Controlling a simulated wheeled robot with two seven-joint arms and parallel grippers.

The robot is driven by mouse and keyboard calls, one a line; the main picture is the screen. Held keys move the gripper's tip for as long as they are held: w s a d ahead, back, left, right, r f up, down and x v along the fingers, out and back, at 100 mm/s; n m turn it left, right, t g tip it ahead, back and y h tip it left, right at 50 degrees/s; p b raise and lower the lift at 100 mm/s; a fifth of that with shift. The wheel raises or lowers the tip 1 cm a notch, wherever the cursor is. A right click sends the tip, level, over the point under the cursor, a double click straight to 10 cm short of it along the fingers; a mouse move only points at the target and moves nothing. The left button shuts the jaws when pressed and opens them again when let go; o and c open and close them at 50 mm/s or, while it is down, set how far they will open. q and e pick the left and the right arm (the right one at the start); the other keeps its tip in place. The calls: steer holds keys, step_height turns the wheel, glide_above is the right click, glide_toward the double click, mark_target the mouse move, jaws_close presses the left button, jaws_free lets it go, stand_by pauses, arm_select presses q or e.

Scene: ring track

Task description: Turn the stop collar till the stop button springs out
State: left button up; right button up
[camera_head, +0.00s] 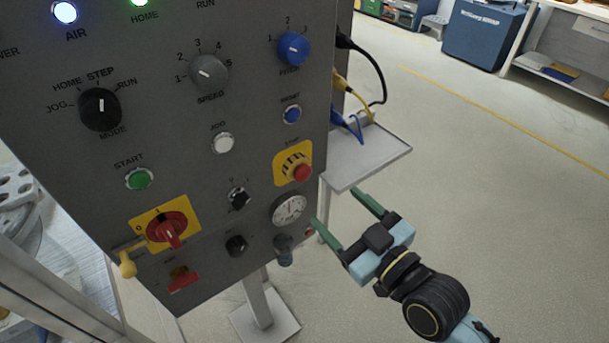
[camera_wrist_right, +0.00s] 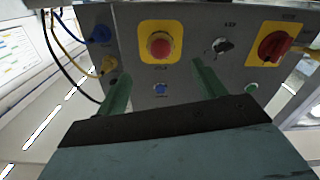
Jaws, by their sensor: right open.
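The red stop button (camera_head: 301,172) sits on a yellow plate (camera_head: 279,178) with dark marks, at the right edge of the grey panel. Whether the button is in or out is not clear. My right gripper (camera_head: 337,208) is open and empty, below and to the right of the button in the head view, apart from it. In the wrist view its green fingers (camera_wrist_right: 160,72) are spread below the button. My left gripper is not in view.
A gauge (camera_head: 289,209) and a dark knob (camera_head: 236,245) sit below the stop plate. A red rotary switch (camera_head: 167,230) is at lower left. A grey shelf (camera_head: 372,155) and plugged cables (camera_head: 360,88) stick out at the panel's right side. Floor at right is clear.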

mark_target(306, 178)
steer(key=x, duration=1)
steer(key=shift+b, duration=0.4)
steer(key=shift+w+a, duration=0.3)
steer(key=shift+w, duration=0.15)
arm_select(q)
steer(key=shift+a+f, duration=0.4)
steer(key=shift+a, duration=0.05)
arm_select(e)
steer(key=shift+w, duration=0.1)
steer(key=shift+c, duration=0.4)
steer(key=c, duration=0.9)
